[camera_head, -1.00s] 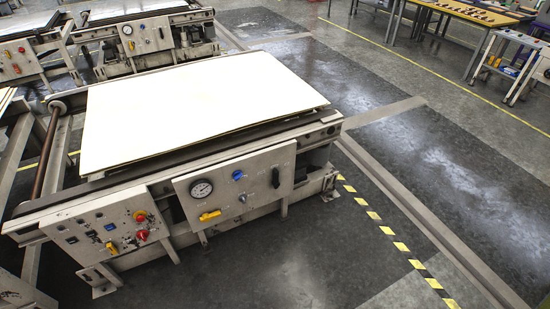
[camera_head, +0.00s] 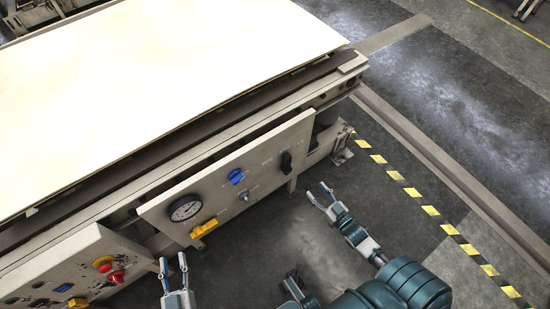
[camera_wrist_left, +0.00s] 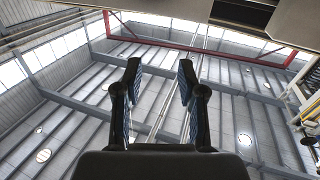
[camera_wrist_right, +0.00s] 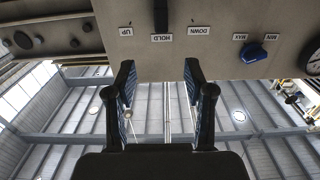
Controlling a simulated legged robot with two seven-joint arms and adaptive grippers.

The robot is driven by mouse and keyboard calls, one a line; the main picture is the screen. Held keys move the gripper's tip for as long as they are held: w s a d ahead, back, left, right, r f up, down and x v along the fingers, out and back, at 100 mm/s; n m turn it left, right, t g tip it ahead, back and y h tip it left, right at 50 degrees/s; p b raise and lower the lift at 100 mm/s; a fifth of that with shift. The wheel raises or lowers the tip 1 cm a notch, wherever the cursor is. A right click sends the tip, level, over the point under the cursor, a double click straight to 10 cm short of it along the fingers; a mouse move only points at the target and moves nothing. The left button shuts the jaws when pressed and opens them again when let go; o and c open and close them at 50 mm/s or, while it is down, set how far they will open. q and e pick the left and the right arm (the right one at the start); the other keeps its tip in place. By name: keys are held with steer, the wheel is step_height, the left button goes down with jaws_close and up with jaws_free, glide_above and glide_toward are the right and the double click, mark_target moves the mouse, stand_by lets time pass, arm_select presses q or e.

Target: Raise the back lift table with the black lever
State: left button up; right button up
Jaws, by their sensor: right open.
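The black lever (camera_head: 286,162) sits at the right end of the grey front panel (camera_head: 222,183) below a table. In the right wrist view the black lever (camera_wrist_right: 161,16) points at the HOLD label, between UP and DOWN. My right gripper (camera_head: 318,192) is open and empty, to the right of and below the lever in the head view, apart from it. Its open fingers (camera_wrist_right: 160,80) also show in the right wrist view. My left gripper (camera_head: 173,262) is open and empty, near the panel's lower left. The table (camera_head: 345,78) carries a large white sheet (camera_head: 150,85).
The panel also holds a gauge (camera_head: 186,208), a blue knob (camera_head: 236,176) and a yellow handle (camera_head: 204,228). A second control box (camera_head: 75,272) with red and yellow buttons stands at lower left. Floor right of the machine is clear, with yellow-black tape (camera_head: 412,192).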

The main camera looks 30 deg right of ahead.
steer(key=w+r, duration=0.1)
steer(key=w, duration=0.1)
steer(key=b, duration=0.2)
glide_toward(290, 159)
steer(key=w, duration=0.4)
steer(key=w+b, duration=0.1)
steer(key=w, duration=0.3)
steer(key=shift+w+a+f+b, duration=0.25)
steer(key=shift+w+f+b, duration=0.05)
steer(key=shift+f+b, duration=0.1)
arm_select(q)
steer(key=s+r+n+t+h, duration=0.1)
steer(key=s+r+t, duration=0.3)
steer(key=r+t, duration=0.4)
steer(key=shift+a+r, duration=0.3)
steer(key=shift+r, duration=0.25)
arm_select(e)
steer(key=shift+w+a+r, duration=0.2)
steer(key=shift+w+r, duration=0.05)
steer(key=shift+w, duration=0.45)
arm_select(q)
steer(key=shift+s, duration=0.1)
steer(key=shift+d, duration=0.15)
arm_select(e)
steer(key=shift+d, duration=0.1)
jaws_close()
